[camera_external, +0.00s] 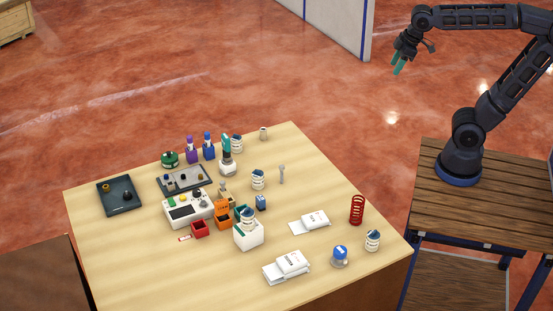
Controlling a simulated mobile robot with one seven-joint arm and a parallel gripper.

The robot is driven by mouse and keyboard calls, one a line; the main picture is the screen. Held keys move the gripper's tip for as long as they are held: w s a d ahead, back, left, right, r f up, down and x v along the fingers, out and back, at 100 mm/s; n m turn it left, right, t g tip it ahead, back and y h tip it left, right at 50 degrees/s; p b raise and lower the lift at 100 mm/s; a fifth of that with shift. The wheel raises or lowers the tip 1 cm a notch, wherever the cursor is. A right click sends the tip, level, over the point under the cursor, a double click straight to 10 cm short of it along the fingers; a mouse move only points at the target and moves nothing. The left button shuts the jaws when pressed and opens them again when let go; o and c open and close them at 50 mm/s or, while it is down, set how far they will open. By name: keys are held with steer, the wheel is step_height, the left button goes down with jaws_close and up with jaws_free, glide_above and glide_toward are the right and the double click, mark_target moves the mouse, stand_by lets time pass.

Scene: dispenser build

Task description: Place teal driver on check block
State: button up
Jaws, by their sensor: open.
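A teal upright piece (227,142), which looks like the teal driver, stands at the back middle of the table. Its dark lower part meets a small whitish block (227,168); it looks seated on it, but the contact is too small to be sure. I cannot tell for certain whether this block is the check block. My gripper (399,66), with teal fingers, is open and empty in the air at the upper right, far from the table and the driver.
Purple (193,152) and blue (208,149) upright pieces stand left of the driver, a white coil (237,144) close on its right. A white device (186,211), orange holder (222,213) and white box (249,237) crowd the middle. The front left table is clear.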

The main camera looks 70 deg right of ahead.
steer(key=s+d+f+m, duration=0.2)
steer(key=s+f+m, duration=0.1)
steer(key=s+f, duration=0.2)
steer(key=shift+s+f+t, duration=0.25)
steer(key=shift+s+t, duration=0.05)
steer(key=shift+s, duration=0.9)
